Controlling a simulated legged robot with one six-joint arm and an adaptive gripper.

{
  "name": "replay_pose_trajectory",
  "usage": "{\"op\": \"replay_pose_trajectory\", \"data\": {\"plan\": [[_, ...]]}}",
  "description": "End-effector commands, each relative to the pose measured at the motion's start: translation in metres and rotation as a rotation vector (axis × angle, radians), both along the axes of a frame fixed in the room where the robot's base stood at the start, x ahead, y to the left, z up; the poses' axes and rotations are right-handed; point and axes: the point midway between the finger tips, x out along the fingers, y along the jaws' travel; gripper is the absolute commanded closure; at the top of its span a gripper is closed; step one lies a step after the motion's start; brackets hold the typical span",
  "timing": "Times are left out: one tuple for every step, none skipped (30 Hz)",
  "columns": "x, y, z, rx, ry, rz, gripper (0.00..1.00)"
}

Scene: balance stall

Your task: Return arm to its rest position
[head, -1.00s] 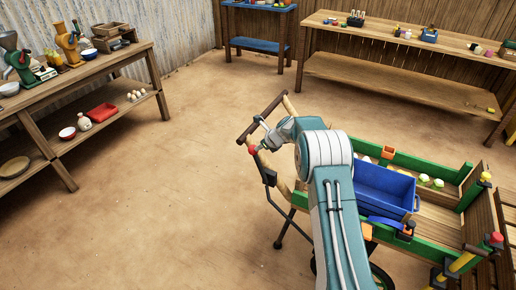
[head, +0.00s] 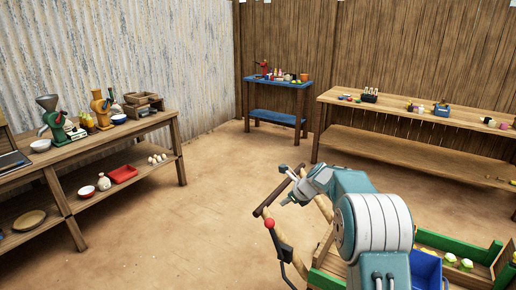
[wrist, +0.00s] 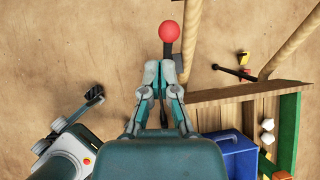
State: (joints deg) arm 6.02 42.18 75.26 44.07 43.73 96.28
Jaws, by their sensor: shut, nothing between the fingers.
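My gripper (head: 289,201) is at the end of my folded teal and grey arm, in the lower middle of the head view. In the wrist view my gripper (wrist: 163,68) has its fingers together with nothing between them. Beyond the fingertips shows the red ball knob (wrist: 169,31) of a dark lever; the knob is also in the head view (head: 270,223), below and left of my gripper. I cannot tell whether the fingers touch the lever.
A cart with green sides (head: 459,246) and a blue bin (head: 427,268) stands close at the right; its brown handle bar (head: 272,195) is near my gripper. A shelf table (head: 150,135) is at left, a blue table (head: 277,115) and a long bench (head: 462,118) behind. The floor at left is clear.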

Motion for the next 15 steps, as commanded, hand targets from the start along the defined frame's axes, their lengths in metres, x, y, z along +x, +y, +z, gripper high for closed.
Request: {"op": "replay_pose_trajectory", "data": {"plan": [[-0.010, 0.002, 0.018, -0.036, -0.029, 0.046, 1.00], [-0.017, 0.003, 0.027, -0.064, -0.045, 0.082, 1.00], [-0.028, 0.004, 0.040, -0.104, -0.070, 0.133, 1.00], [-0.036, 0.005, 0.049, -0.134, -0.087, 0.172, 1.00], [-0.045, 0.006, 0.057, -0.166, -0.104, 0.213, 1.00], [-0.057, 0.007, 0.067, -0.206, -0.126, 0.267, 1.00], [-0.066, 0.008, 0.075, -0.236, -0.143, 0.306, 1.00], [-0.075, 0.008, 0.082, -0.266, -0.159, 0.346, 1.00], [-0.087, 0.009, 0.092, -0.305, -0.181, 0.399, 1.00], [-0.097, 0.009, 0.099, -0.336, -0.196, 0.439, 1.00], [-0.106, 0.010, 0.105, -0.365, -0.211, 0.478, 1.00], [-0.120, 0.010, 0.114, -0.406, -0.232, 0.531, 1.00], [-0.130, 0.010, 0.119, -0.435, -0.247, 0.571, 1.00], [-0.140, 0.010, 0.125, -0.465, -0.261, 0.611, 1.00], [-0.153, 0.011, 0.131, -0.504, -0.279, 0.664, 1.00]]}}
